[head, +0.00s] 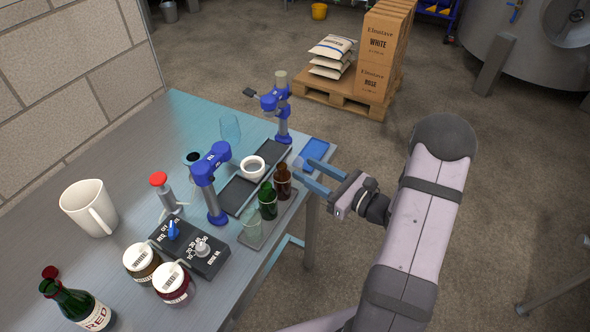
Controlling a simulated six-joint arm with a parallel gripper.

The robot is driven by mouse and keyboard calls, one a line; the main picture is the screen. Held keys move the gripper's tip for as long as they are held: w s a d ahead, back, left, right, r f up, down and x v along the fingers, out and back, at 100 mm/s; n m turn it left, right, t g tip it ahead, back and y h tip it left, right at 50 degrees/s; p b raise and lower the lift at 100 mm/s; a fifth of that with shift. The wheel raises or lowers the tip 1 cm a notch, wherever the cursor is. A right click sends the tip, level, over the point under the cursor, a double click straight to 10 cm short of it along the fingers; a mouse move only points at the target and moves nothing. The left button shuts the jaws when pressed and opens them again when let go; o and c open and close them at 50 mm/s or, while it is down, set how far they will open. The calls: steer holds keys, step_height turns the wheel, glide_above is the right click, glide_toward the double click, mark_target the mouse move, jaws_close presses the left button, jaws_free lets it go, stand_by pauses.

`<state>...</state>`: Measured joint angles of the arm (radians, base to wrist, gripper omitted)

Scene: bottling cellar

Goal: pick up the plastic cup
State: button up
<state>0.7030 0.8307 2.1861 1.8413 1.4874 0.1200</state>
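A see-through bluish cup (230,128) stands upright near the back edge of the table; it looks like the plastic cup. A clear greenish tumbler (252,229) stands at the front end of a tray, beside a green bottle (267,201) and a brown bottle (282,182). My gripper (302,170) is at the table's right edge, right of the brown bottle and well apart from the bluish cup. Its blue fingers are spread with nothing visible between them.
Table (185,112) is clear behind.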

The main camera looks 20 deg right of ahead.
mark_target(302, 166)
steer(key=shift+w+a, duration=0.3)
steer(key=shift+w, duration=0.05)
steer(key=shift+p+x, duration=0.9)
steer(key=shift+x, duration=1.2)
steer(key=shift+c, duration=0.4)
steer(key=c, duration=0.6)
steer(key=shift+r, duration=0.15)
step_height(302, 166, up, 10)
steer(key=shift+b, duration=0.3)
